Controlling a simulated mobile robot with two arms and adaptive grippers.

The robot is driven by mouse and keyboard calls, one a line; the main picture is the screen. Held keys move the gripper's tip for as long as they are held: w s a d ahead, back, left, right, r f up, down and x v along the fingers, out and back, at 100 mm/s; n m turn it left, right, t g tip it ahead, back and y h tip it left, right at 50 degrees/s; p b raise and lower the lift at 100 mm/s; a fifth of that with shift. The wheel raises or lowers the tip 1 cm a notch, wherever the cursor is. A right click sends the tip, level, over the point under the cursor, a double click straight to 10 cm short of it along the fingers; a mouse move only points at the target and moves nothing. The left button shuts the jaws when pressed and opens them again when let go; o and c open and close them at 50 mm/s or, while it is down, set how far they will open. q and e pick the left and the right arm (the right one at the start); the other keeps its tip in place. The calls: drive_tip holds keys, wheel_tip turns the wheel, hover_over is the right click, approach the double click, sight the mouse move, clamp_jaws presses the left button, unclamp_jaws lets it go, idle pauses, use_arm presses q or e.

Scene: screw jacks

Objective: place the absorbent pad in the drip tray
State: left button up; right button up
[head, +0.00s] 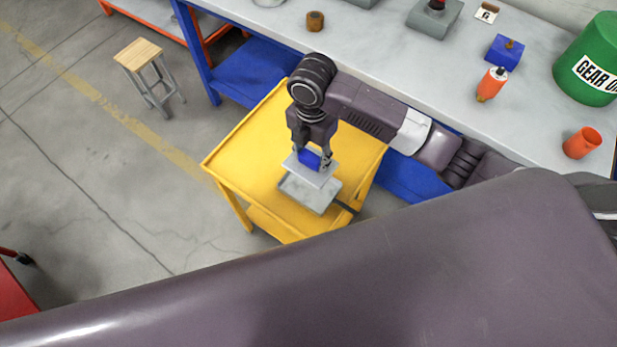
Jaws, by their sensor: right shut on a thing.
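My right gripper (314,160) points down over the yellow cart and is shut on a blue block on top of a pale flat slab, which looks like the absorbent pad (302,174). The grey drip tray (316,203) lies on the cart top just below the pad. The pad covers the tray's far part from this view. The pad seems to be above the tray, but I cannot tell whether they touch. My left gripper is not in view.
The yellow cart (248,150) has bare room left of the tray. Behind it, the grey workbench (380,48) holds a green gear oil drum (592,55), an orange cup (582,143), an orange bottle (492,84) and a blue block (503,52). A stool (140,56) stands at the left.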

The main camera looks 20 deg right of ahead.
drive_tip(key=f+p, duration=0.1)
drive_tip(key=f, duration=0.9)
drive_tip(key=shift+w, duration=0.2)
drive_tip(key=shift+f, duration=2.35)
drive_tip(key=o, duration=1)
drive_tip(key=shift+f, duration=0.1)
drive_tip(key=shift+r, duration=0.3)
wheel_tip(320, 180, up, 12)
drive_tip(key=shift+f+b, duration=0.15)
drive_tip(key=shift+b, duration=0.25)
